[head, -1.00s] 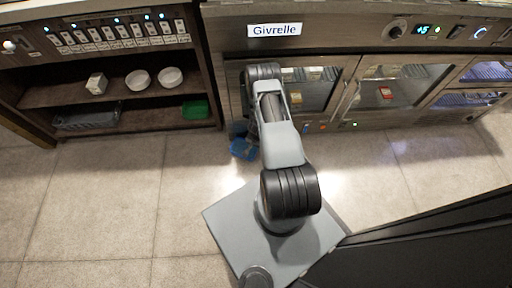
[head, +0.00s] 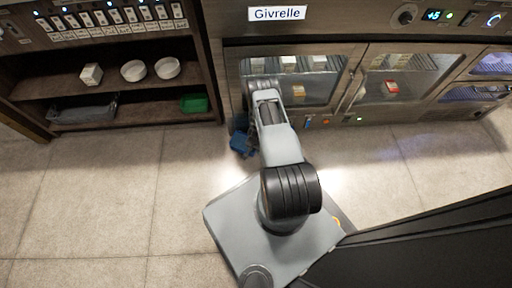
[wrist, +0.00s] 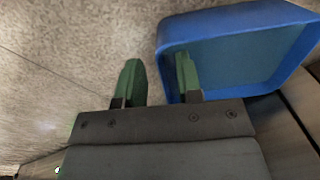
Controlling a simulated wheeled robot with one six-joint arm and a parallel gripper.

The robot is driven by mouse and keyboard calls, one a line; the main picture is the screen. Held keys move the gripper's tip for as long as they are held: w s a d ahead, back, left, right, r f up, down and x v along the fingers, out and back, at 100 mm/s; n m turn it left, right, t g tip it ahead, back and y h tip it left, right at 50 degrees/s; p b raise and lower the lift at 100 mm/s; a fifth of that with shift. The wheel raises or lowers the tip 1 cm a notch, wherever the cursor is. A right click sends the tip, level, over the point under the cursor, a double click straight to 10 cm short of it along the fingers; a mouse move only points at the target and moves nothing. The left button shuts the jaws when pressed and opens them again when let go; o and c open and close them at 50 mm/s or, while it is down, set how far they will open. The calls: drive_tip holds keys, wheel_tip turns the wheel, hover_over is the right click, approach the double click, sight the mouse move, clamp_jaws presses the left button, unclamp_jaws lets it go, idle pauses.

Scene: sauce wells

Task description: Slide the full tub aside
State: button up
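A blue tub (head: 239,143) stands on the floor in front of the fridge counter, partly hidden behind my arm in the head view. In the wrist view the tub (wrist: 250,18) fills the upper right, tilted in the picture. Its inside looks a flat teal blue, and I cannot tell whether it is full. My gripper (wrist: 158,80) with green fingertips is open. Its left finger shows outside the tub's left wall and its right finger overlaps the inside, so the wall lies between them with a gap at the left. My gripper is hidden in the head view.
A fridge counter (head: 335,32) marked Givrelle has shut glass doors with small boxes behind them. The floor (head: 90,200) at the left is clear.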

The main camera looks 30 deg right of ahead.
drive_tip(key=shift+w+a+f+b, duration=0.1)
drive_tip(key=shift+f+b, duration=0.8)
drive_tip(key=shift+f, duration=1)
drive_tip(key=shift+c, duration=0.4)
clamp_jaws()
